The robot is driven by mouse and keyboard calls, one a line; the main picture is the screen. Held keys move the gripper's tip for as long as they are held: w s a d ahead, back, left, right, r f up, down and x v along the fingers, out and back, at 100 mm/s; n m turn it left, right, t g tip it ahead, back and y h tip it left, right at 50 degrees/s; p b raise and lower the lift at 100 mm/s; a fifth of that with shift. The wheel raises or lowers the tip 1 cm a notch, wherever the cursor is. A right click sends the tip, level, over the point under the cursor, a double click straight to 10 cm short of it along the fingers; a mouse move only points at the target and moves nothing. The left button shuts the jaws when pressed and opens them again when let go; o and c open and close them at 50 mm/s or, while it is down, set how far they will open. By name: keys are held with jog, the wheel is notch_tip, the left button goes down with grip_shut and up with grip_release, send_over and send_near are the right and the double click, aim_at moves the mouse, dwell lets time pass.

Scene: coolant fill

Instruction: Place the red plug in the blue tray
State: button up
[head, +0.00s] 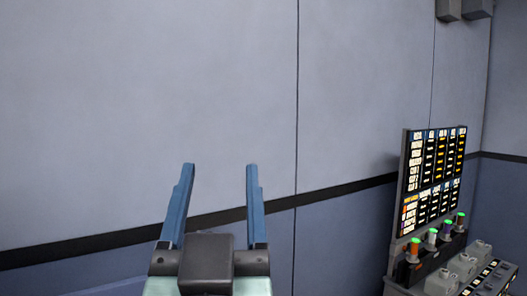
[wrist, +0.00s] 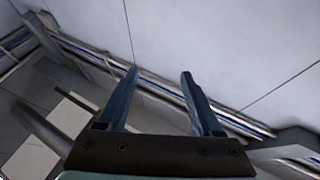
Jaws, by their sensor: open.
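My gripper (head: 221,166) is open and empty, its two blue fingers pointing up in front of a plain wall in the head view. It also shows in the wrist view (wrist: 159,72), with the fingers apart and nothing between them. A red or orange plug-like piece (head: 414,250) stands at the left end of a row of coloured pieces at the right of the head view; I cannot tell whether it is the red plug. My gripper is well to the left of it. No blue tray shows in either view.
A panel with lit rows of labels (head: 432,180) stands behind the coloured pieces. Grey boxes (head: 462,266) sit in front of them. The wall (head: 150,100) fills most of the head view. Rails (wrist: 150,82) run along the wall's foot in the wrist view.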

jog(key=s+d+r+t+h, duration=0.2)
jog(key=s+d+r, duration=0.3)
jog(key=r, duration=0.4)
jog(key=shift+s+m+t, duration=0.3)
jog(key=shift+s+t, duration=0.6)
notch_tip(320, 180, down, 7)
jog(key=b, duration=0.6)
jog(key=shift+r, duration=0.2)
